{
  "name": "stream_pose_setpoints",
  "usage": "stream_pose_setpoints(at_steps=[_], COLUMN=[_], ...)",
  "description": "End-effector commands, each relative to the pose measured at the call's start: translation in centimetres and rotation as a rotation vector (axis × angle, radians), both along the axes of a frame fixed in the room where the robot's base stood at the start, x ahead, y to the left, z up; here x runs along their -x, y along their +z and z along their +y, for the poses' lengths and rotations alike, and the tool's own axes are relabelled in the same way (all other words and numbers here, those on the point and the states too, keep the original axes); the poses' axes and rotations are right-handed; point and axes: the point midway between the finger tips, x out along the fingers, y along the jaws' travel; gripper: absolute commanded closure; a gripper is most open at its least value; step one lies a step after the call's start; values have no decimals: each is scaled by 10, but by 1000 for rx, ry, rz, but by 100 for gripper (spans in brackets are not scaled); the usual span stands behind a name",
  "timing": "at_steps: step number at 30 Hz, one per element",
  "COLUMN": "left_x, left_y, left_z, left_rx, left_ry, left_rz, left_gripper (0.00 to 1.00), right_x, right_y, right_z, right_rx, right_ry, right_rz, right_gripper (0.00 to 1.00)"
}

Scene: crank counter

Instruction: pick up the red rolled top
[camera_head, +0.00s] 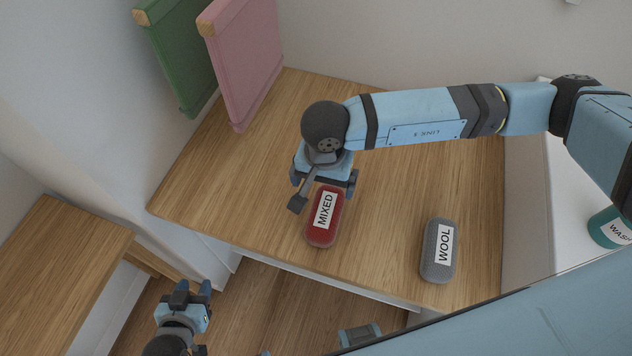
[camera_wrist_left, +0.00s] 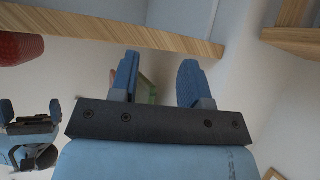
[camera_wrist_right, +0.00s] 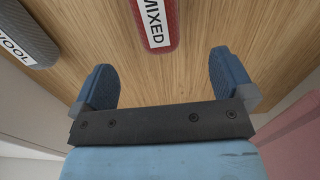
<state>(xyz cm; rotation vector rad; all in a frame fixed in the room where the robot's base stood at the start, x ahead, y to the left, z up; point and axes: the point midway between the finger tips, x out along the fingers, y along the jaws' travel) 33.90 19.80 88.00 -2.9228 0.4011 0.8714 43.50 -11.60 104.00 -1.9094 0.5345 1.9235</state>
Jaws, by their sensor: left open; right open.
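The red rolled top (camera_head: 321,231), with a white label reading MIXED, lies on the wooden counter, its far end close to my right gripper. My right gripper (camera_head: 325,192) is open and empty above the counter. In the right wrist view the red rolled top (camera_wrist_right: 163,38) shows beyond and between the open fingers (camera_wrist_right: 162,72), not gripped. My left gripper (camera_head: 194,287) is open and empty, low at the left, off the counter's front edge. In the left wrist view its fingers (camera_wrist_left: 158,72) are apart, and a red textured thing (camera_wrist_left: 18,48) shows at the left edge.
A grey rolled top (camera_head: 439,250) labelled WOOL lies to the right on the counter (camera_head: 400,210). A teal container (camera_head: 606,228) is at the far right. Counter between the rolls is clear.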

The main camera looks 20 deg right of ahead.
Motion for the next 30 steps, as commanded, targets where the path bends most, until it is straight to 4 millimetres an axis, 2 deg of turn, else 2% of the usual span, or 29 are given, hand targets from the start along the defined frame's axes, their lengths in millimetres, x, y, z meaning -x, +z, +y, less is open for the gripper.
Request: stream_pose_setpoints(at_steps=[5,12,15,23,27,30], left_x=[8,11,11,6,5,5], left_y=[1,10,12,23,35,36], left_z=[-1,-1,0,2,4,4], left_rx=[1,-1,-2,-5,-6,-6], left_ry=[-2,-3,-1,3,7,9], left_rz=[16,19,16,8,4,3], left_gripper=[57,57,57,57,57,57], right_x=[1,2,1,3,5,4], right_y=[-15,-62,-76,-95,-116,-130], right_z=[-1,-1,0,-3,-7,-6], right_rx=[4,2,0,2,2,0], right_ry=[0,-1,0,-2,-1,-2], right_rz=[3,4,2,4,3,4], right_gripper=[0,0,0,0,0,0])
